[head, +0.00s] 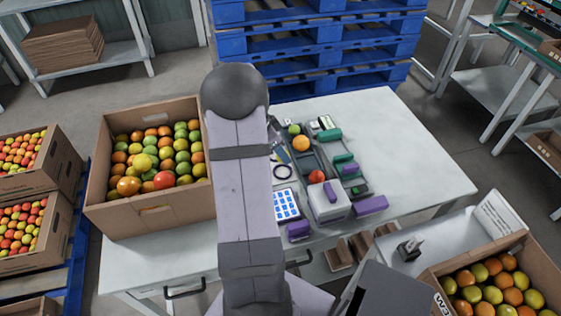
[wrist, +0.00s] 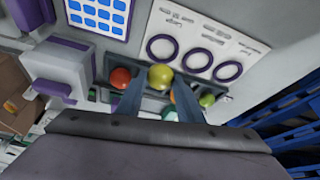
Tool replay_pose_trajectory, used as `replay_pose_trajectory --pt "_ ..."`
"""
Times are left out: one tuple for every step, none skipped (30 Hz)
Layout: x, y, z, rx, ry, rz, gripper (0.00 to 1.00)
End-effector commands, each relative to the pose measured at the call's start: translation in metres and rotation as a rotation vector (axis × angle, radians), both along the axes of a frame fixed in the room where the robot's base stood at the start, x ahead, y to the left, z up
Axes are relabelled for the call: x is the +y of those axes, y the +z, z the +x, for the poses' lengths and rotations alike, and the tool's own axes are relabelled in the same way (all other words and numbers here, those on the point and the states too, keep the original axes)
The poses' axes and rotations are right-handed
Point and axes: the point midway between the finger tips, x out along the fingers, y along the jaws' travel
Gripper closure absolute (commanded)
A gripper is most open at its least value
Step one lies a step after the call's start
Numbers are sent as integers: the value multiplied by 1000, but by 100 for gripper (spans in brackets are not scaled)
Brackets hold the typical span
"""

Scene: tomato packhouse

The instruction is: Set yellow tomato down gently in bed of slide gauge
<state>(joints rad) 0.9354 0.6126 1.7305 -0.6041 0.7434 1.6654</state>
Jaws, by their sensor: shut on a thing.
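The yellow tomato (wrist: 160,77) is between the two blue-grey fingertips of my gripper (wrist: 160,82), which is shut on it. In the wrist view it appears over a long dark bed, which seems to be the slide gauge (head: 309,160). Whether it touches the bed cannot be told. A red tomato (wrist: 120,77) is to its left in that view. An orange tomato (wrist: 172,97), partly hidden by a finger, and a green tomato (wrist: 207,99) are to its right. My arm hides the gripper and held tomato in the head view.
A white card with purple rings (wrist: 190,42) lies beside the bed. A white and purple device (head: 327,202) stands at its near end. A blue-dotted panel (head: 286,205) is close by. A cardboard box of tomatoes (head: 150,222) is at left. The table's right side (head: 410,150) is clear.

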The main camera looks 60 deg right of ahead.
Motion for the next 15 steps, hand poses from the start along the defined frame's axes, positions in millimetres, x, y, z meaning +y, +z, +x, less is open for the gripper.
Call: replay_pose_trajectory --pt "-1 8 1 -3 1 -4 78" --pt "-1 12 0 -2 -1 -3 78" --pt "0 18 1 -3 1 -3 78" --pt "0 22 0 -2 1 -2 78" --pt "0 25 0 -1 0 -2 78" --pt "-1 29 0 -2 0 -3 78" --pt "0 32 0 -2 1 -2 78" --pt "0 34 0 -2 1 -1 78" --pt "0 36 0 -1 0 -1 78" --pt "0 37 0 -1 0 -1 78" --pt "0 38 0 -1 0 -1 78" --pt "0 39 0 -1 0 -1 78" --pt "-1 39 0 -1 0 -1 78" --pt "-2 39 -1 0 0 0 78" --pt "-4 38 -1 0 0 1 78"
